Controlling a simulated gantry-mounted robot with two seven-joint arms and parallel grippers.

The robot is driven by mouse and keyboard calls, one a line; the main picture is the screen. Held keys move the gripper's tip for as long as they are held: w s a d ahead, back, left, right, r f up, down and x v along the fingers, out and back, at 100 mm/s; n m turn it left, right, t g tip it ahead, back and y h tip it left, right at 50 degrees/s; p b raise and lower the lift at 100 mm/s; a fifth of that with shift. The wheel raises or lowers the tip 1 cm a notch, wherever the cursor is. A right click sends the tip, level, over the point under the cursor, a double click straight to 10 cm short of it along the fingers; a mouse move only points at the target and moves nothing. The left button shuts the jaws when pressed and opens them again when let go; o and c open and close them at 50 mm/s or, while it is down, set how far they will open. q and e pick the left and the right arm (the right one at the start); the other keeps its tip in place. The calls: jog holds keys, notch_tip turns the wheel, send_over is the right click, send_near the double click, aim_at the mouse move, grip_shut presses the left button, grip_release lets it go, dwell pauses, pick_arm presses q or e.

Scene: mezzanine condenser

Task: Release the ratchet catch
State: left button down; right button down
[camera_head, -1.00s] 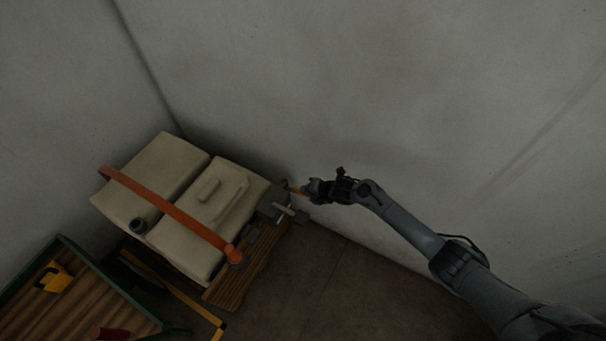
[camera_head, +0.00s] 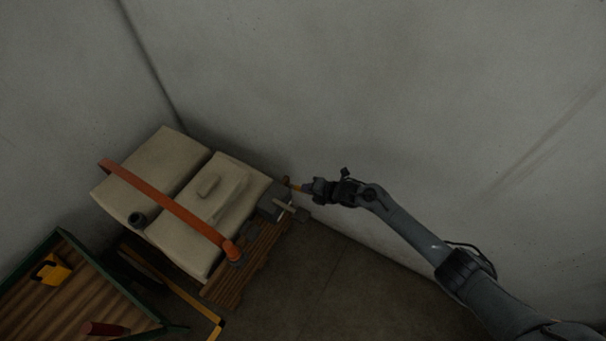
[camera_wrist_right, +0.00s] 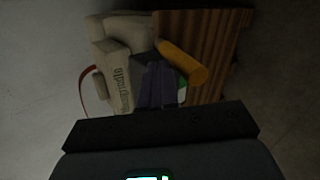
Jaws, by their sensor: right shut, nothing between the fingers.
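An orange strap (camera_head: 170,205) runs over the beige load (camera_head: 185,215) and ends at its lower right edge. A dark grey block with a pale bar (camera_head: 276,203), possibly the ratchet, sits at the load's right end. A yellow handle (camera_head: 295,187) sticks out beside it; it shows as a thick yellow cylinder in the right wrist view (camera_wrist_right: 183,63). My right gripper (camera_head: 306,187) is shut and empty, with its tips close to the handle. In the wrist view its fingers (camera_wrist_right: 157,85) overlap the handle's lower left; I cannot tell if they touch. The catch itself is not clear. My left gripper is not visible.
The load rests on a wooden pallet (camera_head: 238,280) in a corner of grey walls (camera_head: 380,90). A green-edged wooden tray (camera_head: 60,310) with a yellow item (camera_head: 52,271) and a red item (camera_head: 103,328) stands lower left. The floor (camera_head: 340,285) right of the pallet is clear.

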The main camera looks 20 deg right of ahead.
jog(key=s+d+r+p, duration=0.2)
jog(key=s+r+p, duration=0.4)
jog(key=r, duration=0.4)
jog(key=shift+d, duration=0.35)
jog(key=shift+w, duration=0.1)
